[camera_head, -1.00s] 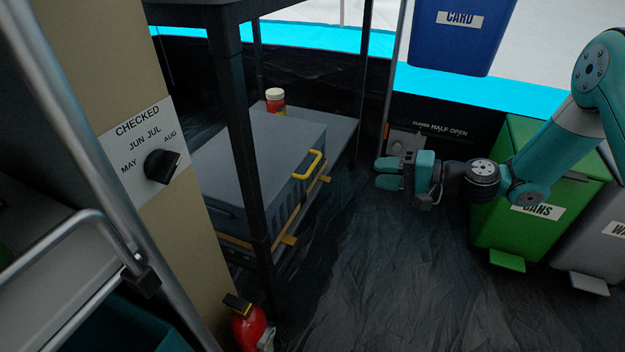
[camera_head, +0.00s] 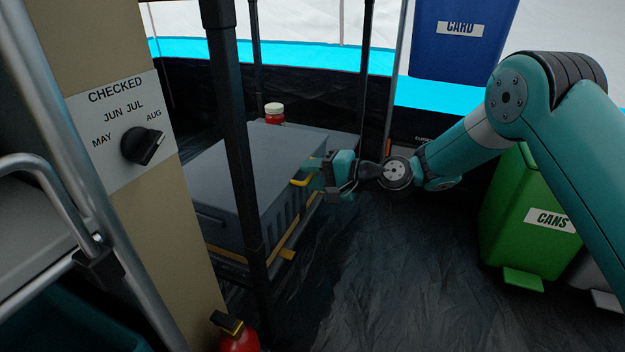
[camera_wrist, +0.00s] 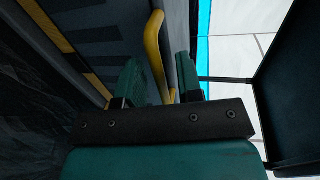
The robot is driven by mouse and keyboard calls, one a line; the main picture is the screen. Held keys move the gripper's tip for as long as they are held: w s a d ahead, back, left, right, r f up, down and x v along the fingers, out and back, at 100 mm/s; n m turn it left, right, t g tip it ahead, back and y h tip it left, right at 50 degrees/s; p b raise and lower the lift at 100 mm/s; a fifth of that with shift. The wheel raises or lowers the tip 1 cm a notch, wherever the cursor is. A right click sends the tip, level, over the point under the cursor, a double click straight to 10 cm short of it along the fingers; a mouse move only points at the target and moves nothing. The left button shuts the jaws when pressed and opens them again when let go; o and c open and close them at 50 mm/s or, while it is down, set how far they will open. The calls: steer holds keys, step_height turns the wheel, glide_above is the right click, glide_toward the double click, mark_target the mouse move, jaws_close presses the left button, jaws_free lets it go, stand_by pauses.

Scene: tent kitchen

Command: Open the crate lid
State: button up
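The grey crate (camera_head: 262,165) with its flat lid sits on a low shelf, lid down. A yellow handle (camera_head: 299,183) is on its right side, partly hidden by my gripper (camera_head: 314,172). My gripper is at the handle, reaching in from the right. In the wrist view, the yellow handle (camera_wrist: 154,42) runs down between the two teal fingers of my gripper (camera_wrist: 161,62). The fingers stand apart, with a gap visible beside the handle. Whether a finger touches the handle cannot be told.
A black rack post (camera_head: 240,150) stands in front of the crate. A red jar with a white cap (camera_head: 274,113) stands behind it. A red fire extinguisher (camera_head: 238,340) is at the lower front. The green bin (camera_head: 528,225) is at right. The dark floor between is clear.

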jaws_close()
steer(key=shift+r, duration=0.1)
